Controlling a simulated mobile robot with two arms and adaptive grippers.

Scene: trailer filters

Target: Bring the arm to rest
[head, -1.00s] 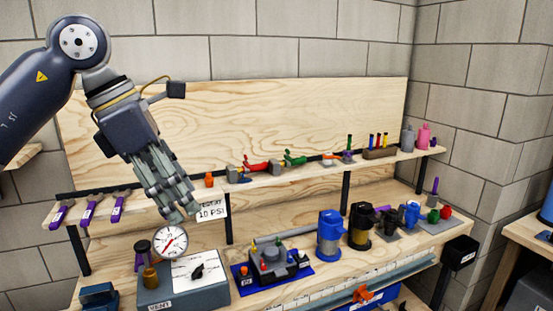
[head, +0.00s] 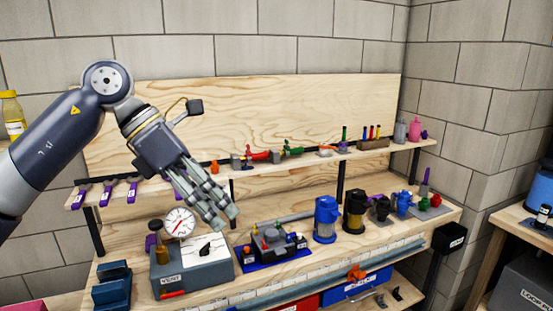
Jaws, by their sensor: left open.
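My left arm comes in from the left in the head view, with its elbow joint high and its forearm angled down to the right. My left gripper (head: 222,220) is open and empty. I cannot tell the exact gap between the fingers and the box. My right gripper is not in view.
The workbench holds a blue filter (head: 326,220), a black filter (head: 354,211) and a blue fixture plate (head: 273,255). The upper shelf (head: 330,154) carries small tools and bottles. A black bin (head: 449,238) hangs at the bench's right end. Open air lies above the shelf.

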